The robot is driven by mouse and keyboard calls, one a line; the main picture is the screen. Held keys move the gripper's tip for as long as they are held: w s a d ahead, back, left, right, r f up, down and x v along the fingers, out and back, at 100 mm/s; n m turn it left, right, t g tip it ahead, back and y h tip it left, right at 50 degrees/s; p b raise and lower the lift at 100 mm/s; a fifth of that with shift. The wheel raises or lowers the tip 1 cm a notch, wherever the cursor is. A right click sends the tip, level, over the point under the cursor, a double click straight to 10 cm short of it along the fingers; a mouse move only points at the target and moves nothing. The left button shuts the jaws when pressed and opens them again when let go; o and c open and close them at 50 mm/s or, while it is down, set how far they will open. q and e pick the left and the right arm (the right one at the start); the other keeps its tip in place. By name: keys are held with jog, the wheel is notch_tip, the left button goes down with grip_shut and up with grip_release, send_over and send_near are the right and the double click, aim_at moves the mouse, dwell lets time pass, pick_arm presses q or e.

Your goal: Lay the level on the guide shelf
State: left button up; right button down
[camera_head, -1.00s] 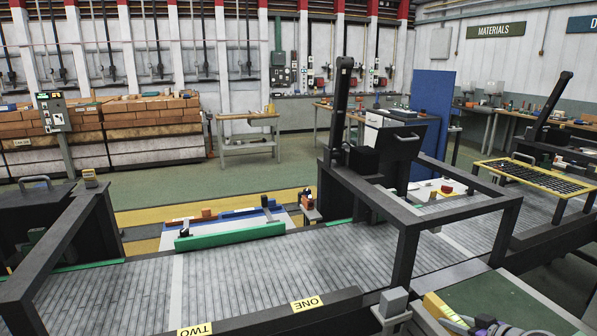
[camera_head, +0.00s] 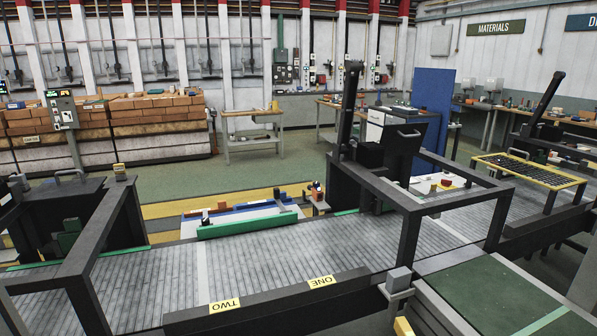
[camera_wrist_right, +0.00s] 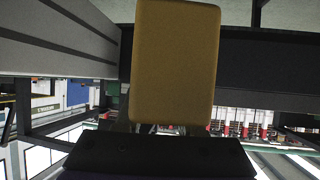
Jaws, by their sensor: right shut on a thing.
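A mustard-yellow block (camera_wrist_right: 175,65) fills the upper middle of the right wrist view, very close to the camera; it may be the level seen end-on. My right gripper (camera_wrist_right: 161,128) is shut on it, and the fingers are mostly hidden behind the block. In the head view, a small yellow piece (camera_head: 403,326) shows at the bottom edge below the grey post block. I cannot tell for certain which part is the guide shelf; a long green rail (camera_head: 247,225) runs along the far side of the roller conveyor. My left gripper is not in view.
The roller conveyor (camera_head: 150,292) is bare, with yellow labels ONE (camera_head: 322,282) and TWO (camera_head: 224,305) on its near edge. Black frames (camera_head: 412,235) rise over it. A grey block (camera_head: 399,281) stands at the near edge. A green-topped table (camera_head: 500,290) is at the right.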

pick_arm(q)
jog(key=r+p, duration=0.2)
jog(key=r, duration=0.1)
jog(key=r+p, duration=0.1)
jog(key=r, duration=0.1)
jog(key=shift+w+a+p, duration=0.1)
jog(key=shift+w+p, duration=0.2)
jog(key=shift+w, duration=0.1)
pick_arm(e)
jog(key=s+a+r, duration=0.1)
jog(key=s+a, duration=0.1)
jog(key=a, duration=0.4)
jog(key=s+a+r+m+h, duration=0.1)
jog(key=s+a+r, duration=0.1)
jog(key=a, duration=0.5)
jog(key=shift+s+a+m+h, duration=0.3)
